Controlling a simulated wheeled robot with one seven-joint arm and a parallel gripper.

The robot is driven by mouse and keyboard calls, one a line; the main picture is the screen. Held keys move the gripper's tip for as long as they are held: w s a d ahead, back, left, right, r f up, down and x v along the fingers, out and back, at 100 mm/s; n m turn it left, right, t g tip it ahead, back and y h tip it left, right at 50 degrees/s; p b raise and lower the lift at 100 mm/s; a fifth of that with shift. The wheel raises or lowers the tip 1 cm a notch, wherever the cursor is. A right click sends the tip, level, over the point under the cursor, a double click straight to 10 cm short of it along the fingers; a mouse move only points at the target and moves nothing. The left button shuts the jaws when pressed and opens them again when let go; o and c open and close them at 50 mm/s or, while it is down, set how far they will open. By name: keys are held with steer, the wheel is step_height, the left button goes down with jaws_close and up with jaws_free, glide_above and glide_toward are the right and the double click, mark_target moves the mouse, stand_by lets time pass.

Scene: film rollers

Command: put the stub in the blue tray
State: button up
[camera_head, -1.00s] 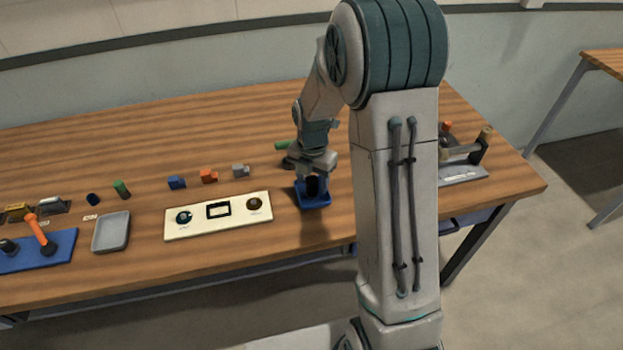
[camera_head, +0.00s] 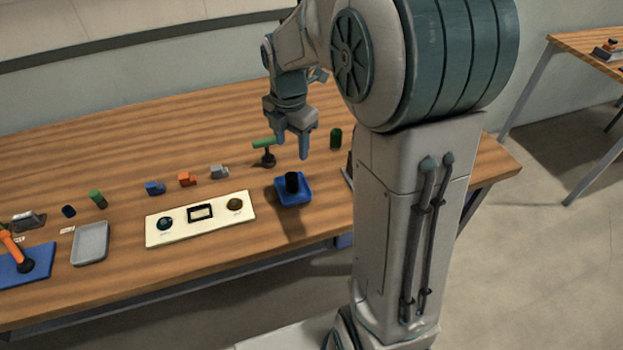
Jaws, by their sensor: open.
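The blue tray (camera_head: 295,203) sits on the wooden table, right of the cream panel. A short dark cylinder (camera_head: 292,183), which looks like the stub, stands upright in the blue tray. My gripper (camera_head: 292,148) is open and empty, fingers pointing down. It is above and behind the tray, apart from the dark cylinder.
A cream panel (camera_head: 160,236) with knobs and a grey tray (camera_head: 91,243) lie to the left. Small blue, orange and grey blocks (camera_head: 187,179) line up behind the panel.

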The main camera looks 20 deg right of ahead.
steer(key=s+r+m+t, duration=0.2)
steer(key=s+m, duration=1.6)
steer(key=m, duration=0.6)
steer(key=shift+s+r, duration=0.25)
steer(key=shift+r, duration=0.15)
